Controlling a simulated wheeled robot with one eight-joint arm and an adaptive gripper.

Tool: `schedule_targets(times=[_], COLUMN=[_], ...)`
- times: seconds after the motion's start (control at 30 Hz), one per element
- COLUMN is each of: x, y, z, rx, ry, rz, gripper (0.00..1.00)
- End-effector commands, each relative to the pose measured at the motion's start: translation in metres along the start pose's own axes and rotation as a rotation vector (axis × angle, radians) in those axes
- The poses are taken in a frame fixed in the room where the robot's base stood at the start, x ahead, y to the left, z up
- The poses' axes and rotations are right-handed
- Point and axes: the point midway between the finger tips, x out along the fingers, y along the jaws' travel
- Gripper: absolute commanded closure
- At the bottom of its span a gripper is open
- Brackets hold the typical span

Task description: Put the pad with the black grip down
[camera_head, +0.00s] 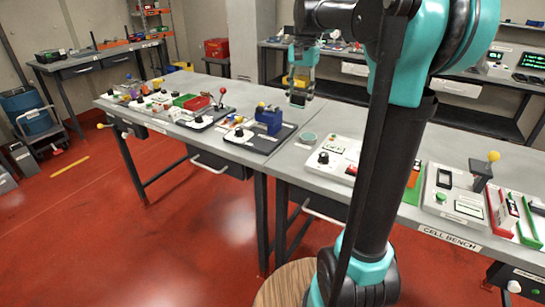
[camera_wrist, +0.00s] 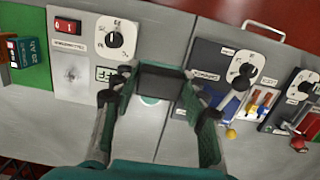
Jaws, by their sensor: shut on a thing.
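My gripper (camera_wrist: 160,78) is shut on a dark block with a green edge, which I take to be the pad with the black grip (camera_wrist: 162,83). The fingers hide its sides, and its underside is hidden. A round green disc (camera_head: 309,138) lies on the bench by that joint. In the wrist view the disc (camera_wrist: 151,100) shows partly, just below the held block.
A white panel with a black knob (camera_head: 330,155) stands right of the disc. A dark panel with a blue block (camera_head: 268,120) stands left of it. More switch panels line both bench tops.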

Motion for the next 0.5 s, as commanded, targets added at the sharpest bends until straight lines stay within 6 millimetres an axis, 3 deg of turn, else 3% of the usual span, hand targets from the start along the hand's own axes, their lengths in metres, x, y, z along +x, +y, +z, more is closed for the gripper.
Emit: schedule_targets(times=[0.17, 0.5], x=[0.013, 0.093], y=[0.001, 0.001], z=[0.000, -0.010], rx=[0.023, 0.021], ry=[-0.001, -0.001], rz=[-0.003, -0.002], gripper=[0.83, 0.83])
